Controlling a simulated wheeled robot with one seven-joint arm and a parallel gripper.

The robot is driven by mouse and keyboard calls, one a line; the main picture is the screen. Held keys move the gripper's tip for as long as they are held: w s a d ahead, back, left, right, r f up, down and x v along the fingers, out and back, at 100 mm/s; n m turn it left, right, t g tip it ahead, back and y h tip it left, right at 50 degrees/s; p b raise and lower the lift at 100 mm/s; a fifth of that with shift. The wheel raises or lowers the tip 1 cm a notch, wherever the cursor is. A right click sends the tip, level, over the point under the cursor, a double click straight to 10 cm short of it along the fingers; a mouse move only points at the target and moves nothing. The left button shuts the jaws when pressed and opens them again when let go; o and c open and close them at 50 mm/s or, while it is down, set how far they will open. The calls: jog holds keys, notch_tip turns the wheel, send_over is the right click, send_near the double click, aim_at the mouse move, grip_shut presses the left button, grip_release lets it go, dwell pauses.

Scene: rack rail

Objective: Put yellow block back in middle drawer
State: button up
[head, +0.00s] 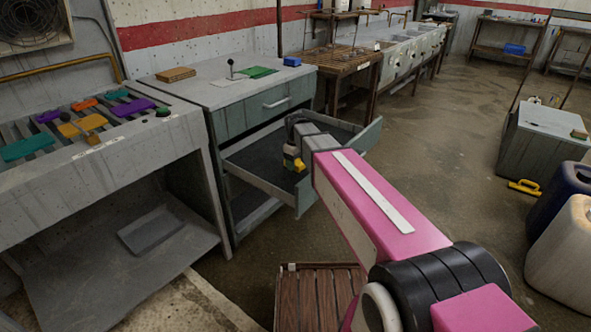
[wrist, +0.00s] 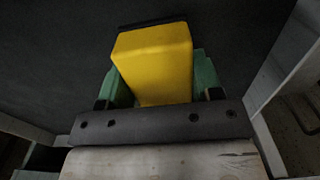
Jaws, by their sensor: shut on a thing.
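The yellow block (wrist: 155,55) fills the upper middle of the wrist view, between the green fingers of my gripper (wrist: 155,85). My gripper is shut on it. In the head view the yellow block (head: 299,165) shows as a small yellow patch at the end of my arm, over the open middle drawer (head: 262,180) of the grey cabinet. In the wrist view the drawer's dark floor (wrist: 50,60) lies beyond the block, and a drawer wall (wrist: 285,65) runs along the right. I cannot tell whether the block touches the floor.
The closed top drawer (head: 275,103) sits above the open one. The cabinet top (head: 215,92) holds a brown stack, a green cloth and a blue box (head: 292,61). A grey bench (head: 95,155) with coloured pieces stands at left. A wooden slatted stool (head: 318,298) is below my arm.

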aim_at(296, 168)
jog(key=shift+f, duration=1.6)
jog(key=o, duration=1)
jog(key=shift+f, duration=0.1)
notch_tip(296, 168, up, 12)
jog(key=shift+r, duration=0.15)
